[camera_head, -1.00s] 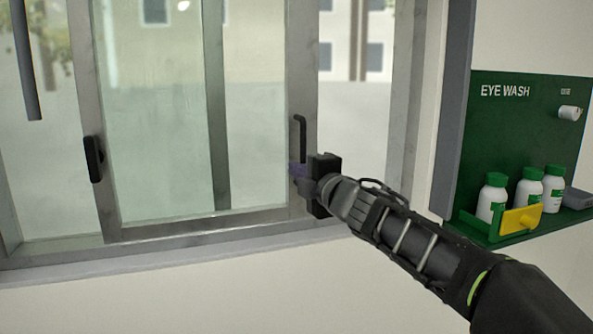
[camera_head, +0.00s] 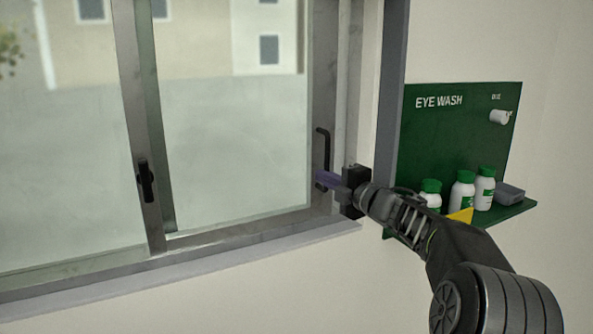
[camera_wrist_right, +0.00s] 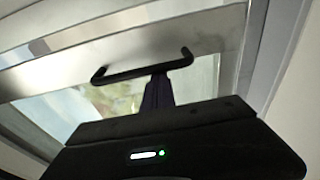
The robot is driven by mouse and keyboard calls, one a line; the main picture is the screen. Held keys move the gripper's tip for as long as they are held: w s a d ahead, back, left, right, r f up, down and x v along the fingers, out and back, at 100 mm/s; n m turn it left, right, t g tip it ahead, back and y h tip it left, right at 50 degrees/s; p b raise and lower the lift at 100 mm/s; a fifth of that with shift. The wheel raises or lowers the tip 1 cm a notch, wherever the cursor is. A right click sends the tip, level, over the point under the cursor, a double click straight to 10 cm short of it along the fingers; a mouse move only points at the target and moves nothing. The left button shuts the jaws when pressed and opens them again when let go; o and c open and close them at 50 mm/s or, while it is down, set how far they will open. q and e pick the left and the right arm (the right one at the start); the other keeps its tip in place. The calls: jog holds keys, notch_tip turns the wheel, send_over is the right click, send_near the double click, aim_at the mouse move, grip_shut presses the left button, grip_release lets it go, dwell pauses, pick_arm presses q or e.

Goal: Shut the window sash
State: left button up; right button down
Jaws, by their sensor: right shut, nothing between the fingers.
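The window sash (camera_head: 322,85) is a grey metal frame with a pane. Its right upright stands against or very close to the right side of the window frame, with no clear gap showing. A black bar handle (camera_head: 327,148) is on that upright; it also shows in the wrist view (camera_wrist_right: 145,70). My right gripper (camera_head: 326,179) has its purple fingers shut and empty at the handle's lower end. In the wrist view the fingers (camera_wrist_right: 158,90) reach the handle bar; whether they touch it I cannot tell. My left gripper is out of view.
A second upright (camera_head: 145,190) with a black latch is at the left. The sill (camera_head: 200,265) runs below.

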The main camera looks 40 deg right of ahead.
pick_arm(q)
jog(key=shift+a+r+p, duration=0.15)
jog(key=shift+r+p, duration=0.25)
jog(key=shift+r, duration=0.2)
pick_arm(e)
jog(key=d, duration=0.2)
jog(key=s+d, duration=0.1)
jog(key=shift+d+r, duration=0.1)
jog(key=shift+d, duration=0.3)
jog(key=shift+s, duration=0.1)
